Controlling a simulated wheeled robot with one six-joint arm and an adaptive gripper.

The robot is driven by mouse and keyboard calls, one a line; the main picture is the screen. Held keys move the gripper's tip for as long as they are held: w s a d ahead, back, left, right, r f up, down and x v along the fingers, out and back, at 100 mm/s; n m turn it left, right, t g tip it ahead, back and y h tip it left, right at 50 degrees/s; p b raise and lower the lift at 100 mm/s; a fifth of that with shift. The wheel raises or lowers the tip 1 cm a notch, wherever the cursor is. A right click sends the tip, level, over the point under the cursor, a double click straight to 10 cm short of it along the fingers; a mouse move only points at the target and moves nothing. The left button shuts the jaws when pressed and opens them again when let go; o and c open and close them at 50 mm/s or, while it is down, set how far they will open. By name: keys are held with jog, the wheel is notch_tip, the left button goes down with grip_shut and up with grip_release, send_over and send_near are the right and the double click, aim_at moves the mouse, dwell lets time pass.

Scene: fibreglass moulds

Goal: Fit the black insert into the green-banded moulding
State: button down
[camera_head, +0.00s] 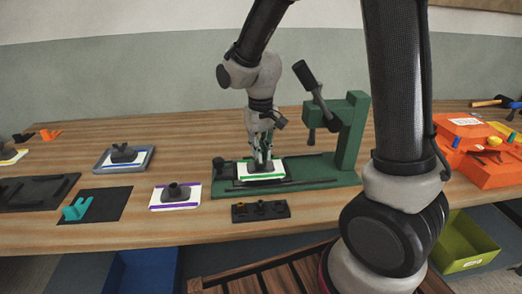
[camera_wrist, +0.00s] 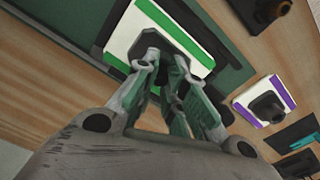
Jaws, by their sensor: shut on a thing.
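The green-banded moulding (camera_head: 277,174) is a white plate with green edge stripes and a dark raised boss in its middle. It lies over the base of a green press (camera_head: 345,140); I cannot tell whether it rests there. My gripper (camera_head: 261,162) points down, closed around the dark boss. In the wrist view, my gripper (camera_wrist: 163,72) hides most of the boss above the moulding (camera_wrist: 120,30). A black holder (camera_head: 260,215) in front of the press carries several small parts, some with brownish tops. I cannot tell surely which is the black insert.
A purple-banded moulding (camera_head: 160,202) lies left of the holder. A blue-grey tray (camera_head: 98,167) with a dark-bossed part and a black mat (camera_head: 107,211) with a teal piece lie further left. The press lever (camera_head: 306,77) stands above. An orange toolbox (camera_head: 470,150) sits right.

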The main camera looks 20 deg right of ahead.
jog(key=shift+s+f, duration=0.35)
jog(key=shift+f, duration=0.15)
jog(key=c, duration=1.5)
grip_release()
jog(key=shift+w+f, duration=0.2)
jog(key=shift+r, duration=0.2)
notch_tip(320, 180, up, 13)
jog(key=shift+w+r, duration=0.1)
jog(key=shift+w, duration=0.05)
